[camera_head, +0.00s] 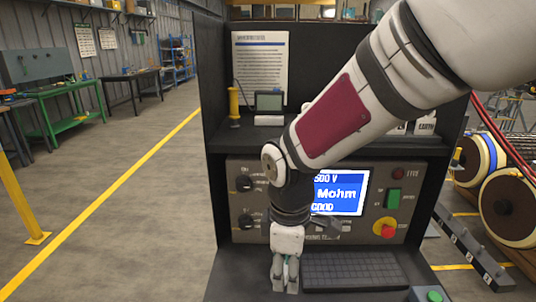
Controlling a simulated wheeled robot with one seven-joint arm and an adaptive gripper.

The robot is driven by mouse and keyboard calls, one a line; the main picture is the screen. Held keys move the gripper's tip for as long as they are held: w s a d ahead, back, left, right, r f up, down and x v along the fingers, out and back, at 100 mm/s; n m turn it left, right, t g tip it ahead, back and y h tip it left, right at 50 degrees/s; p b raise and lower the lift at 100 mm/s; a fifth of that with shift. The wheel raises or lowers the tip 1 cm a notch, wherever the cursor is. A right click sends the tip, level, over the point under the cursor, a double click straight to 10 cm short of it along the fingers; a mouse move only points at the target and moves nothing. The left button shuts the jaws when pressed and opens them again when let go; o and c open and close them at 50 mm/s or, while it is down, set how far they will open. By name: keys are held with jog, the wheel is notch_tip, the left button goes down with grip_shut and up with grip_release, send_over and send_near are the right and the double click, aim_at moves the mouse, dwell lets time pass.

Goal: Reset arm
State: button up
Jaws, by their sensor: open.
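My arm comes in from the upper right and reaches down in front of the test console (232,205). My gripper (285,286) points down over the console's front shelf, just left of the keyboard (352,271). Its fingers look slightly apart. A thin teal strip shows between them, and I cannot tell what it is. The screen (345,193) is lit blue and reads "Mohm" and "GOOD", its left part hidden by my arm.
Knobs (243,183), a green switch (393,198) and a red-and-yellow stop button (384,228) are on the panel. A yellow-handled probe (234,103) stands on the upper shelf. Rotors (508,207) stand at right. Open floor (120,215) lies left.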

jog(key=s+d+r+m+t, duration=0.3)
jog(key=s+d+r+m, duration=0.9)
jog(key=s+d+m, duration=0.3)
jog(key=shift+d+m+t, duration=0.2)
jog(key=shift+m+t, duration=0.1)
jog(key=shift+t, duration=0.1)
jog(key=shift+s+r, duration=0.1)
